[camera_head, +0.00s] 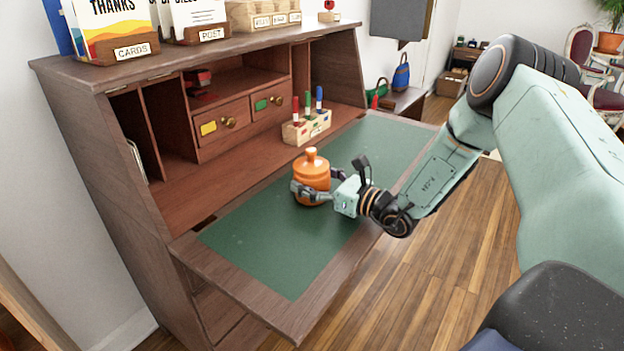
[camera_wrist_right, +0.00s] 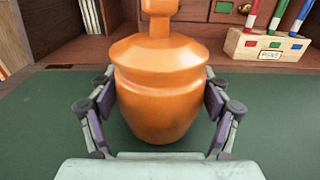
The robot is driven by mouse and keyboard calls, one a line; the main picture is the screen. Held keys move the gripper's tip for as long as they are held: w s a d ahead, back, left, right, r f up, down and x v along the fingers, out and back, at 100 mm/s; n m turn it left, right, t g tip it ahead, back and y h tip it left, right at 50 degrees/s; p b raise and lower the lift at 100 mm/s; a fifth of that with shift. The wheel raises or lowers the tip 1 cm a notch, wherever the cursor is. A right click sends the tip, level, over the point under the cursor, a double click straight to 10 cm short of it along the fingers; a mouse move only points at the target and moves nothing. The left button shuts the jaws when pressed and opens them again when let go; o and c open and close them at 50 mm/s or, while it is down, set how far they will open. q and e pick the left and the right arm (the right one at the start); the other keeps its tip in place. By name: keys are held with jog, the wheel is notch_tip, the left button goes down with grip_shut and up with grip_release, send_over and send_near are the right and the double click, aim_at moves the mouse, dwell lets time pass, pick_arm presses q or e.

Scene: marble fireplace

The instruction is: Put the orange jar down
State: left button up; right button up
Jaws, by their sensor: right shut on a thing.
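The orange jar (camera_head: 312,179) with its knobbed lid is upright at the green writing surface (camera_head: 300,240) of the fold-down desk. In the right wrist view the jar (camera_wrist_right: 158,90) fills the middle, between the two fingers. My right gripper (camera_head: 318,192) is shut on the jar's body from the right side. The jar's base looks to be on or just above the green surface; I cannot tell which. My left gripper is not in view.
A wooden pen holder (camera_head: 306,127) with red, green and blue pens stands behind the jar. Small drawers (camera_head: 220,125) and cubbies are at the back. The green surface is clear in front and to the left. The desk leaf's front edge (camera_head: 245,300) drops to the wooden floor.

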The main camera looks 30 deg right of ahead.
jog(key=shift+f, duration=0.1)
jog(key=o, duration=1.4)
jog(key=shift+f, duration=0.1)
jog(key=shift+o, duration=0.2)
jog(key=shift+s+d+r+p, duration=0.2)
jog(key=shift+s+p, duration=0.05)
jog(key=shift+p, duration=0.05)
jog(key=p+v, duration=0.3)
jog(key=v, duration=0.6)
jog(key=shift+s+r+p, duration=0.1)
jog(key=shift+s+p, duration=0.2)
jog(key=shift+s, duration=0.1)
jog(key=shift+p+v, duration=0.3)
jog(key=shift+v, duration=0.5)
